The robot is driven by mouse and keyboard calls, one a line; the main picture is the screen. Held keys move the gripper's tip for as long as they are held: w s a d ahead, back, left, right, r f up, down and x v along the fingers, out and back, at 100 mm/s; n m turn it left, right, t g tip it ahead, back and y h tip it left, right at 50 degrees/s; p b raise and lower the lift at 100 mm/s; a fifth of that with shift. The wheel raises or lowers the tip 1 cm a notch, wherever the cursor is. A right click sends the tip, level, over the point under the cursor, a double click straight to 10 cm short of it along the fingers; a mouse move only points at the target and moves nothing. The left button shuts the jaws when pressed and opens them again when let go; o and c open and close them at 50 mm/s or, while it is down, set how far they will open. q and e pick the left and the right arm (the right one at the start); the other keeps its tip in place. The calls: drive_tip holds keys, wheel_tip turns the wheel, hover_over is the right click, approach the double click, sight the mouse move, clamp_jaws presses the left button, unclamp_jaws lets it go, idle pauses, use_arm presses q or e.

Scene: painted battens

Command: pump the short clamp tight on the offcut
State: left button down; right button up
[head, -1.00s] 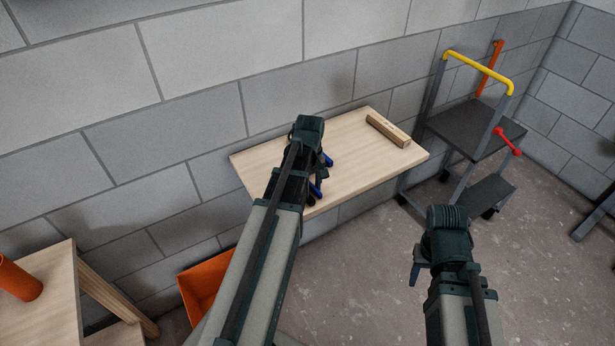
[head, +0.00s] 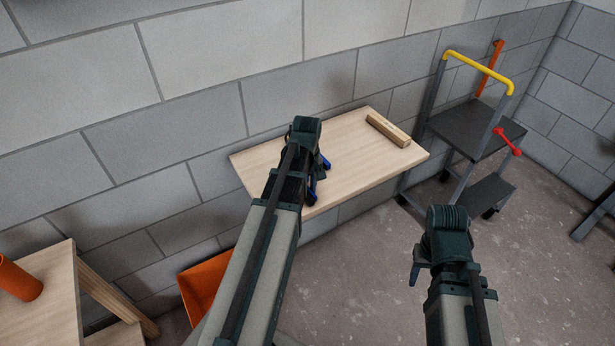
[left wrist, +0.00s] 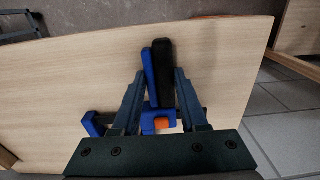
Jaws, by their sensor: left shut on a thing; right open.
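The short clamp (left wrist: 150,70) is blue and black with a small orange part; it lies over the pale wooden board (left wrist: 60,75) in the left wrist view. My left gripper (left wrist: 160,76) is shut on its blue and black handle parts, one finger on each side. In the head view my left gripper (head: 318,170) covers most of the clamp, with blue bits showing beside it. A short wooden block (head: 388,130), perhaps the offcut, lies apart at the board's far right. Whether the clamp's jaws hold anything is hidden. My right gripper (head: 418,268) is open and empty, off the board's front right.
A block wall stands right behind the board. A step stool (head: 470,130) with a yellow rail is on the right. An orange bin (head: 200,285) is below left, and a wooden table (head: 45,300) with an orange cylinder stands at far left.

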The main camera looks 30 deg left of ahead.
use_arm(q)
drive_tip(key=shift+c, duration=1.2)
unclamp_jaws()
drive_tip(key=shift+w, duration=0.1)
drive_tip(key=shift+w+d, duration=0.15)
drive_tip(key=shift+w, duration=0.05)
drive_tip(key=shift+w+d, duration=0.1)
clamp_jaws()
unclamp_jaws()
drive_tip(key=shift+w, duration=0.15)
